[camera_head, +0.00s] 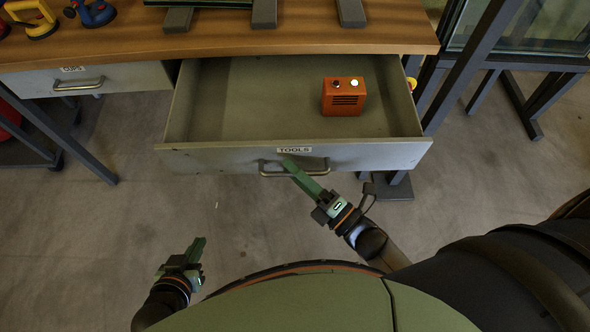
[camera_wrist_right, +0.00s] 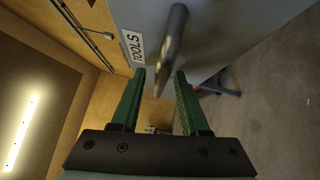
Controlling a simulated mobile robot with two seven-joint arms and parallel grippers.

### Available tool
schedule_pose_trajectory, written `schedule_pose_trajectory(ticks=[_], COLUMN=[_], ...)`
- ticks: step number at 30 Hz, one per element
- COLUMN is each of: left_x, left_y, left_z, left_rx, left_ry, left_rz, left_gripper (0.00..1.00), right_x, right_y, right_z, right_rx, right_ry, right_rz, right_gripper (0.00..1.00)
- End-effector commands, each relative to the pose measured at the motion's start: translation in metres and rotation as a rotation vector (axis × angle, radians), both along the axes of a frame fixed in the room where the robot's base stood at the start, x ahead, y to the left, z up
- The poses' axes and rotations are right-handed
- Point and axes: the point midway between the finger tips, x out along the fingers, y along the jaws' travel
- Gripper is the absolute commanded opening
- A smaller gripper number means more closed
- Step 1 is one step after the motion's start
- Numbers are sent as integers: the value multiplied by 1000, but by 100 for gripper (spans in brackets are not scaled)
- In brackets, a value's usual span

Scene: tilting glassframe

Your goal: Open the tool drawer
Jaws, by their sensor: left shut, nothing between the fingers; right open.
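The tool drawer (camera_head: 210,158), grey with a "TOOLS" label, stands pulled well out from under the wooden workbench. Its bar handle (camera_head: 262,169) is on the front face below the label. An orange box (camera_head: 344,96) with two knobs on top sits inside, at the back right. My right gripper (camera_head: 292,167) is at the handle in the head view. In the right wrist view its green fingers (camera_wrist_right: 158,85) are open, with the handle (camera_wrist_right: 172,45) just beyond and between the tips. Contact cannot be told. My left gripper (camera_head: 198,243) is shut and empty, low over the floor at left.
The wooden workbench top (camera_head: 300,35) runs above the drawer. A shut drawer labelled "CUPS" (camera_head: 50,82) is at left. Suction cups (camera_head: 92,12) lie on the bench at far left. A dark metal frame (camera_head: 470,60) stands at right. The floor before the drawer is clear.

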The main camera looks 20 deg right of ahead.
Motion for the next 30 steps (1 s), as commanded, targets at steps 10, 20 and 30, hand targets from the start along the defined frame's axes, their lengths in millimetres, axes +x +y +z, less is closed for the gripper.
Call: schedule_pose_trajectory(ticks=[10,20,30], left_x=[1,1,0], left_y=[0,1,1], left_z=[0,1,0], left_rx=[1,2,2], left_ry=[0,1,1], left_rz=[0,0,0], left_gripper=[0,0,0], right_x=[-13,-73,-107], right_y=[-7,-41,-60], right_z=[-3,-12,-17], right_rx=[-1,-1,0], right_ry=[3,4,1], right_rz=[1,1,0], right_gripper=[45,45,45])
